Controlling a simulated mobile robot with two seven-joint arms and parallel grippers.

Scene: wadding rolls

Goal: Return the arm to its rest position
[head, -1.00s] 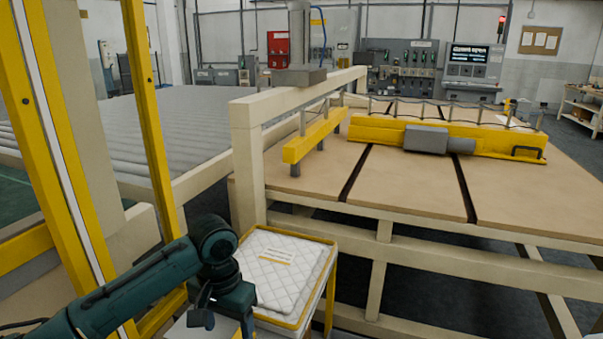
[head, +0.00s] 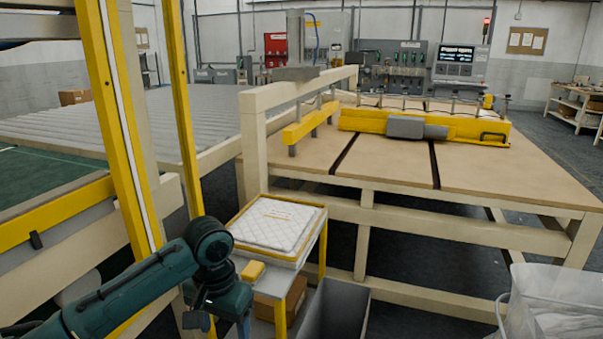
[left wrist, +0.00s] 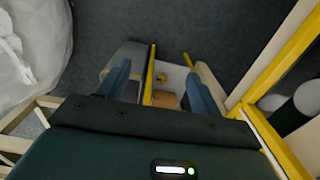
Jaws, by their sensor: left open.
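My left arm (head: 150,285) reaches in from the lower left in the head view, bent at a dark teal joint, with its lower end pointing down beside the small yellow-framed stand. My left gripper (left wrist: 160,78) shows in the left wrist view with its two blue-grey fingers spread apart. Nothing is held between them; the floor and part of a stand show beyond. The fingertips are not clear in the head view. My right arm and gripper are in neither view.
A quilted white pad (head: 277,222) lies in a yellow-rimmed tray on the stand, close to my arm. A grey bin (head: 335,312) stands beside it. Yellow posts (head: 118,130) rise near my arm. A large table (head: 385,165) stands beyond; a clear bag-like container (head: 555,300) is lower right.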

